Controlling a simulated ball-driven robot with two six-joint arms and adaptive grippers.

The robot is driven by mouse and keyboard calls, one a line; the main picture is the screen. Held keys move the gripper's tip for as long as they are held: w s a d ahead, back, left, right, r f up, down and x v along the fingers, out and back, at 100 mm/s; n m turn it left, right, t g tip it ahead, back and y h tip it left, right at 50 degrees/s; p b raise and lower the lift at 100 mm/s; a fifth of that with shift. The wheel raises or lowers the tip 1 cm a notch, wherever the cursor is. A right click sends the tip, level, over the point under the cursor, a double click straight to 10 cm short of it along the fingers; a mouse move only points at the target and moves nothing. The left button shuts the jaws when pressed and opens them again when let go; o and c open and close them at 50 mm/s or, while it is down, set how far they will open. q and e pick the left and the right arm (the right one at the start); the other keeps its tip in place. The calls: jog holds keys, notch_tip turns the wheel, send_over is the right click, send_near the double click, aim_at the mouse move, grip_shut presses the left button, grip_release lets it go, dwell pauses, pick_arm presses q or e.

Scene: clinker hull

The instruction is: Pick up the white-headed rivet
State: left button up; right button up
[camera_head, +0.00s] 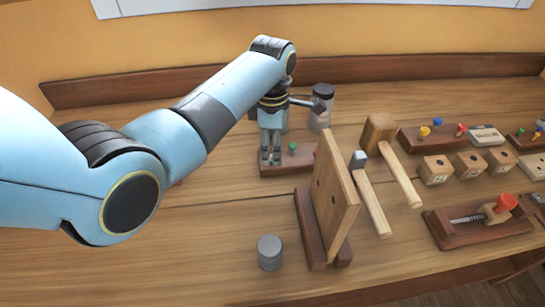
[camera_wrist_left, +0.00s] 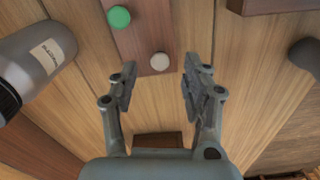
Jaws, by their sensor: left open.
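The white-headed rivet (camera_wrist_left: 159,61) sits in a reddish-brown wooden rack (camera_wrist_left: 150,35) in the left wrist view, beside a green-headed rivet (camera_wrist_left: 119,16). My left gripper (camera_wrist_left: 158,78) is open and empty, and the white head shows between its fingertips, slightly beyond them in the picture. I cannot tell the height between them. In the head view, my left gripper (camera_head: 270,157) points down at the left end of the rack (camera_head: 300,166). The green-headed rivet (camera_head: 292,147) shows right of it, and the white head is hidden there. My right gripper is not in view.
A grey-lidded jar (camera_head: 321,105) stands behind the rack. An upright plank (camera_head: 332,195) on a dark base stands in front of it. A mallet (camera_head: 378,132), a hammer (camera_head: 368,190) and a clamp (camera_head: 475,217) lie right. A grey cylinder (camera_head: 269,253) stands at the front.

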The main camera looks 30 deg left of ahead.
pick_arm(q)
jog(key=shift+f, duration=1.5)
grip_shut()
